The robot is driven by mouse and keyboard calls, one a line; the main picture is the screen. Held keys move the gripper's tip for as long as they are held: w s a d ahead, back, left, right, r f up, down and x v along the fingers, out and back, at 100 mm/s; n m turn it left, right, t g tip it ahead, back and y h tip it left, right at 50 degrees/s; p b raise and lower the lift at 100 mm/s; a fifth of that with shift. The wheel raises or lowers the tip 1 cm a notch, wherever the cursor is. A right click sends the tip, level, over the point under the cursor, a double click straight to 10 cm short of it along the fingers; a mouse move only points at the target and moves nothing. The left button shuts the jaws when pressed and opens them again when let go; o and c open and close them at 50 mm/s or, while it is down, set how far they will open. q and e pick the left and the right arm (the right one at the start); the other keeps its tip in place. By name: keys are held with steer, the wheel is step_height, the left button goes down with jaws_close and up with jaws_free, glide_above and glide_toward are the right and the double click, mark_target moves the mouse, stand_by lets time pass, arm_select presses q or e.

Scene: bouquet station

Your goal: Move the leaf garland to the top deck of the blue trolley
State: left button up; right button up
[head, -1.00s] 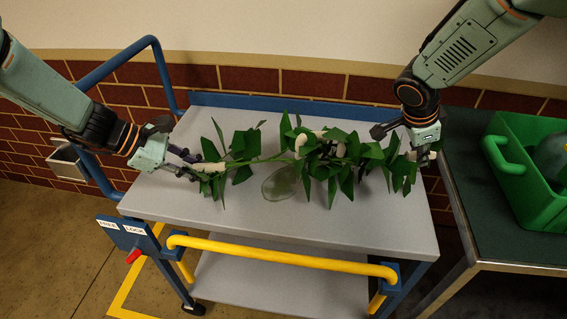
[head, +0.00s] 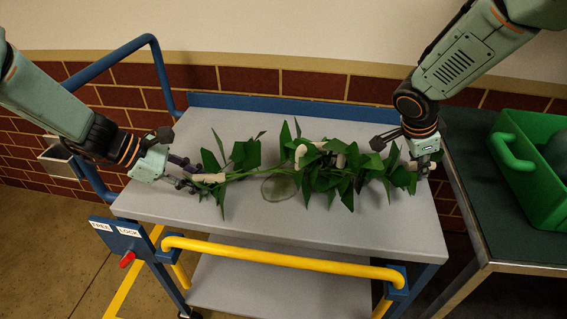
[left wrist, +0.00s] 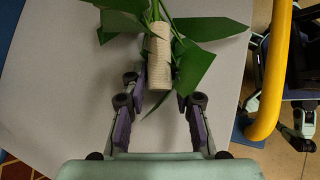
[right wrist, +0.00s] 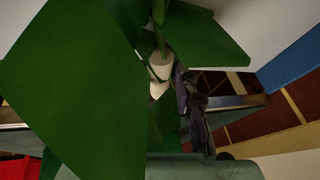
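The leaf garland (head: 330,175), dark green leaves on a stem with pale sleeve-like pieces, stretches left to right over the top deck of the blue trolley (head: 250,222). It looks to lie on or just above the deck. My left gripper (head: 188,172) is at its left end. In the left wrist view its fingers (left wrist: 158,100) stand apart on either side of the pale end piece (left wrist: 160,62), with gaps. My right gripper (head: 408,152) is at the garland's right end. In the right wrist view one finger is beside the pale end piece (right wrist: 160,72); leaves hide the other finger.
A pale translucent round thing (head: 279,188) shows on the deck under the garland. The yellow handle (head: 280,260) runs along the trolley's front. A dark green table (head: 500,225) with a green crate (head: 535,205) stands at the right. The front of the deck is clear.

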arm_select(q)
steer(key=shift+o, duration=1.2)
arm_select(e)
steer(key=shift+o, duration=1.2)
arm_select(q)
steer(key=v, duration=1.2)
arm_select(e)
steer(key=v, duration=1.2)
